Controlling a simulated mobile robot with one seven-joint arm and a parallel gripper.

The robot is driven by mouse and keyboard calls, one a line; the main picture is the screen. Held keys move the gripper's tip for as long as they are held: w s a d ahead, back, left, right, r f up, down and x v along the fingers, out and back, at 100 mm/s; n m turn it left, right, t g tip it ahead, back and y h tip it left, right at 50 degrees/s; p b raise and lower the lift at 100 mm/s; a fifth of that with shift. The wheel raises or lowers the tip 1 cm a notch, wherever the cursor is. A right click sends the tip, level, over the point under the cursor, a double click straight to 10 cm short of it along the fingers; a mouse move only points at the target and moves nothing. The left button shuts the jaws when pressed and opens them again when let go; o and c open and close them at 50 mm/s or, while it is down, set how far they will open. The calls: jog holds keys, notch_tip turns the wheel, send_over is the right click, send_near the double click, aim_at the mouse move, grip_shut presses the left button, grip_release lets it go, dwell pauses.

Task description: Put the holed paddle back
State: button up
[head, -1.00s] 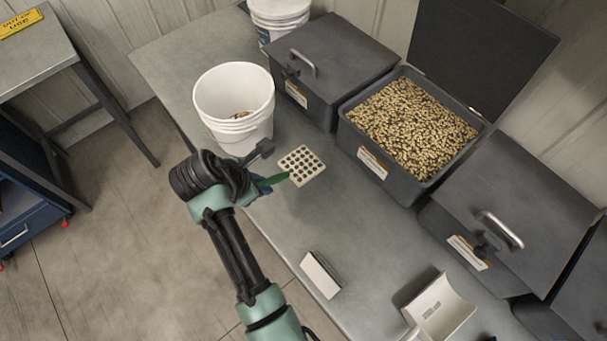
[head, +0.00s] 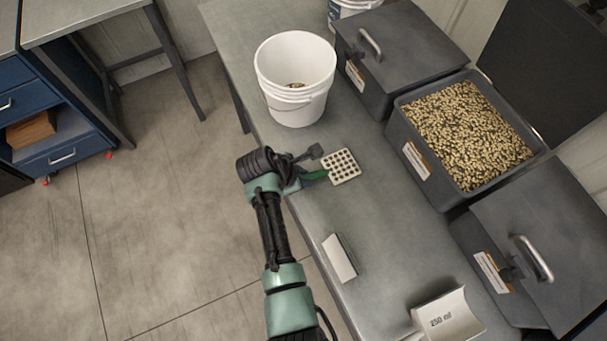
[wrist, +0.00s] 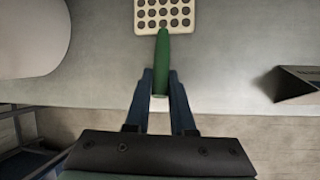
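The holed paddle has a square cream plate (head: 342,166) with rows of round holes and a green handle (head: 314,175). My gripper (head: 297,182) is at the handle, near the table's front edge, with the plate pointing over the tabletop. In the wrist view, the two dark blue fingers of my gripper (wrist: 161,78) close on either side of the green handle (wrist: 162,55). The plate (wrist: 165,10) is ahead of the fingers, cut off by the top of the picture. I cannot tell how high the plate is above the table.
A white bucket (head: 296,110) stands behind the paddle. An open dark bin of seeds (head: 467,130) is to the right, between lidded bins (head: 402,45). A small white card (head: 340,257) and a white scoop (head: 447,315) are nearer on the grey table (head: 385,240).

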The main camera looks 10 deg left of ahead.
jog(key=o, duration=0.4)
jog(key=shift+c, duration=0.2)
jog(key=v, duration=1.2)
jog(key=w+r+m+t+y, duration=0.1)
jog(key=w+r+m+t, duration=0.25)
jog(key=r, duration=0.65)
jog(key=w+d+r+m+t+y, duration=0.1)
jog(key=w+r+m+t+y, duration=0.25)
jog(key=r, duration=0.65)
jog(key=w+r+m+t+h, duration=0.1)
jog(key=w+r+m+t, duration=0.4)
jog(key=r, duration=0.6)
jog(key=s+d+r+m+t, duration=0.1)
jog(key=d+r+m+t, duration=0.1)
jog(key=r, duration=0.6)
jog(key=s+d+r+m+t, duration=0.1)
jog(key=r+m+t, duration=0.1)
jog(key=r, duration=0.6)
jog(key=s+d+r+m+t, duration=0.2)
jog(key=s+r+m+t, duration=0.1)
jog(key=s+r, duration=0.3)
jog(key=s+d+r+m+t, duration=0.3)
jog(key=s+r, duration=0.4)
jog(key=r, duration=0.4)
jog(key=shift+d+r+m+t, duration=0.2)
jog(key=shift+m+t, duration=0.3)
jog(key=shift+m, duration=0.4)
